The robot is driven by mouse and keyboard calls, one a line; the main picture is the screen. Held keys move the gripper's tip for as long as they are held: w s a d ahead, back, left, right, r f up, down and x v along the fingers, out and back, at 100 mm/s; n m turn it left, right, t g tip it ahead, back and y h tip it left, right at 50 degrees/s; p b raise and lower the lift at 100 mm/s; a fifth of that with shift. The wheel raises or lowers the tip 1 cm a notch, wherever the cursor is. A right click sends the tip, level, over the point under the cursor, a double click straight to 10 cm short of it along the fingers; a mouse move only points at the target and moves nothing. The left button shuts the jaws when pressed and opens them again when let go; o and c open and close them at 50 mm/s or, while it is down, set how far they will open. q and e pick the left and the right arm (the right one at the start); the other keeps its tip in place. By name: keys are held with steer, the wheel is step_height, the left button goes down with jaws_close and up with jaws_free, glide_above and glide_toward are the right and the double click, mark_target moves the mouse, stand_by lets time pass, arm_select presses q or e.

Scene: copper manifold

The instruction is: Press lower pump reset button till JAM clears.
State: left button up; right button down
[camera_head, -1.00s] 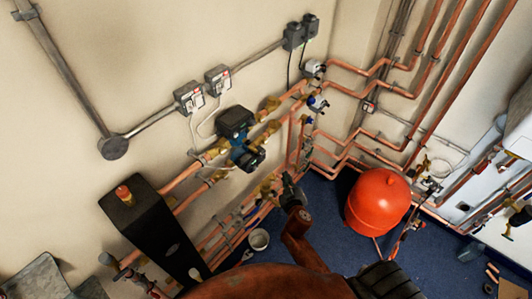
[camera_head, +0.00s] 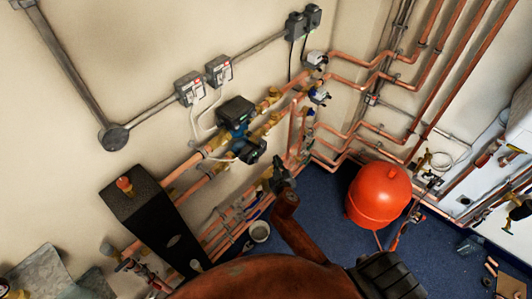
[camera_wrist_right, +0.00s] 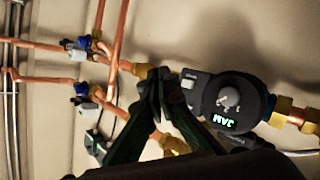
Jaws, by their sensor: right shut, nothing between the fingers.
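The upper pump (camera_head: 236,110) and lower pump (camera_head: 251,151) sit on copper pipes along the wall in the head view. The right wrist view shows one round black pump head (camera_wrist_right: 238,100) with a grey dial and a lit green JAM display (camera_wrist_right: 224,121). A small light button (camera_wrist_right: 188,83) is on the panel at its left. My right gripper (camera_head: 276,170) is shut and empty, below right of the lower pump. In the wrist view its fingertips (camera_wrist_right: 158,78) are just left of that button; contact cannot be told. My left gripper is not in view.
Copper pipes and valves (camera_wrist_right: 85,90) lie left of the fingers in the wrist view.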

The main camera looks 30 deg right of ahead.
steer(key=shift+w+a+b, duration=0.2)
steer(key=shift+w+a, duration=0.1)
steer(key=shift+w, duration=0.4)
steer(key=shift+w+a+b, duration=0.15)
steer(key=shift+w+a, duration=0.15)
steer(key=shift+w, duration=0.4)
steer(key=shift+w+a, duration=0.1)
steer(key=shift+w, duration=0.05)
stand_by(0.4)
steer(key=shift+w, duration=0.25)
steer(key=shift+w+a+b, duration=0.25)
steer(key=shift+w+b, duration=0.1)
steer(key=shift+w, duration=0.05)
stand_by(0.9)
steer(key=shift+s+d, duration=0.3)
steer(key=shift+s, duration=0.5)
steer(key=shift+s+d+p, duration=0.25)
steer(key=shift+s+d, duration=0.1)
steer(key=shift+s, duration=0.45)
steer(key=shift+s+d+p, duration=0.3)
steer(key=shift+s, duration=0.45)
steer(key=shift+s+d+p, duration=0.25)
steer(key=shift+s+d, duration=0.1)
steer(key=shift+s, duration=0.45)
